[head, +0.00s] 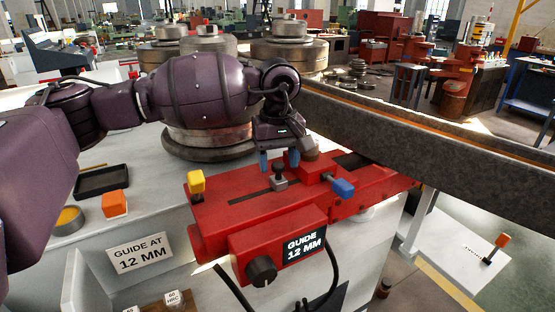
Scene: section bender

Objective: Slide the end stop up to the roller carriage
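A red guide unit (235,210) lies across the front of the machine, with a dark slot along its top. A small grey block with a dark knob (279,180) sits in this slot; it looks like the end stop. To its right is a raised red block (313,171) with a blue-ended handle (342,187); I cannot tell whether this is the roller carriage. My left gripper (279,159) is above the knob, its blue fingertips apart, one on each side in the picture. I cannot tell whether they touch the knob. My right gripper is out of view.
A yellow-capped lever (196,184) stands at the unit's left end. A black dial (261,271) and a "GUIDE 12 MM" display (303,247) are on its front. A large steel roller (205,142) and a long rusty beam (430,137) stand behind. A black tray (101,182) lies left.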

